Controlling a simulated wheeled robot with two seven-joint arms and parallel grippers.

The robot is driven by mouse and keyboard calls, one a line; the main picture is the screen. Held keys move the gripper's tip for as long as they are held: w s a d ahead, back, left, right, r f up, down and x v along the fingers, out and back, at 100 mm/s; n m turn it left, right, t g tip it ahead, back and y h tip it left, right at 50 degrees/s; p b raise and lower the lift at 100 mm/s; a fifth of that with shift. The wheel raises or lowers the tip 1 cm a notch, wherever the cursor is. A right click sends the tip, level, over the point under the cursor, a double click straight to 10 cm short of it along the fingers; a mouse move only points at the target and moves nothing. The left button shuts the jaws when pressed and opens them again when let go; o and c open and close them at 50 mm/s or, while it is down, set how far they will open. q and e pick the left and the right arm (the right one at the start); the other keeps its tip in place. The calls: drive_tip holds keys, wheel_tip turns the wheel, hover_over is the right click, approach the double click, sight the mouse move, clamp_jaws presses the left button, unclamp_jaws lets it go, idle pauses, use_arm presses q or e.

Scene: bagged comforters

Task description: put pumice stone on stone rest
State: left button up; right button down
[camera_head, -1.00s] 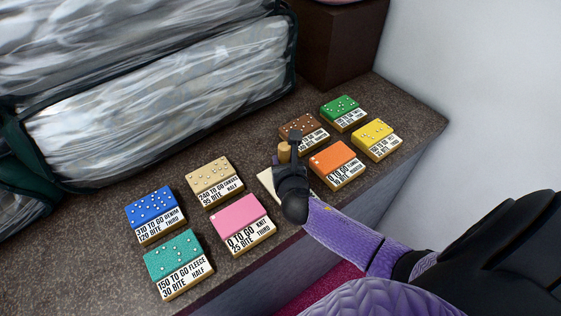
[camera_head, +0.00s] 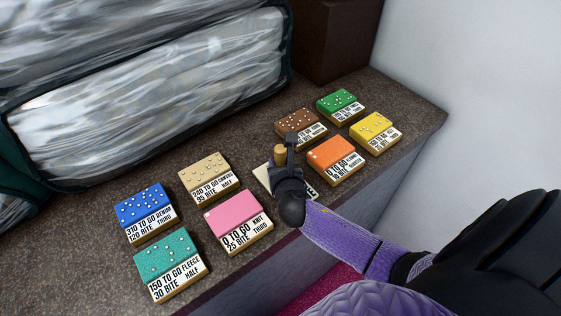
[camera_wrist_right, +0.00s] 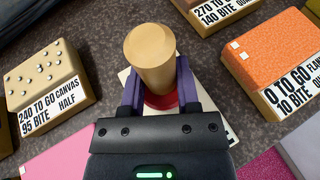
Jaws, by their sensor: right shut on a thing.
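My right gripper (camera_head: 283,158) is shut on a tan, rounded cylinder, which I take to be the pumice stone (camera_head: 281,153). In the right wrist view the stone (camera_wrist_right: 151,55) stands up between the purple fingers. A red round part shows at its foot; whether it belongs to the stone or the plate, I cannot tell. Below is a flat cream plate with dark lettering, probably the stone rest (camera_head: 262,179), mostly hidden by the gripper. Whether the stone touches the plate is not clear. My left gripper is not in view.
Several labelled colored blocks lie around the plate, including pink (camera_head: 234,213), orange (camera_head: 334,153), tan (camera_head: 205,168) and brown (camera_head: 300,122). A bagged comforter (camera_head: 150,95) fills the back left. The counter's front edge is close by.

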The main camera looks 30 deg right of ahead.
drive_tip(key=shift+f, duration=0.3)
unclamp_jaws()
idle(0.4)
drive_tip(key=shift+s+a+r+p, duration=0.3)
drive_tip(key=shift+s+r+p, duration=0.4)
drive_tip(key=shift+p, duration=0.2)
drive_tip(key=shift+s+a+r+p, duration=0.25)
drive_tip(key=shift+s+r+p, duration=0.45)
drive_tip(key=shift+p, duration=0.2)
drive_tip(key=shift+s+a+r+p, duration=0.3)
drive_tip(key=shift+s+r+p, duration=0.35)
drive_tip(key=shift+p, duration=0.25)
drive_tip(key=shift+s+f, duration=0.1)
